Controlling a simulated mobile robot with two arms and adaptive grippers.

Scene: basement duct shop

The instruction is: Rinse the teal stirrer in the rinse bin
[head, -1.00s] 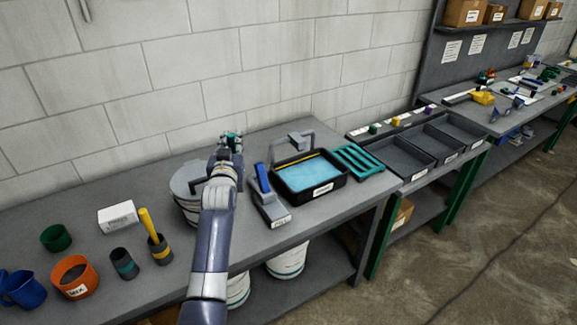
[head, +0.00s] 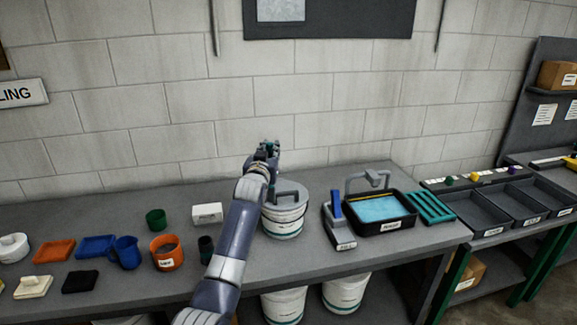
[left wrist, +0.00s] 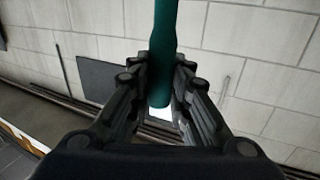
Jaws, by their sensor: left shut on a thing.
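My left gripper (head: 266,150) is raised behind and above the lidded white bucket, in front of the block wall. In the left wrist view, its fingers (left wrist: 160,95) are shut on the teal stirrer (left wrist: 165,45), whose dark teal handle stands between them. In the head view the stirrer is mostly hidden by the gripper. The rinse bin (head: 407,228) is a black, labelled tub of light blue water on the bench, to the right of the gripper and apart from it. My right gripper is not in view.
The lidded bucket (head: 284,224) and a grey stand with a blue handle (head: 338,222) are between gripper and bin. A grey tap-like arch (head: 368,178) rises behind the bin. A teal rack (head: 430,207) is at its right. Cups and an orange pot (head: 167,254) stand left.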

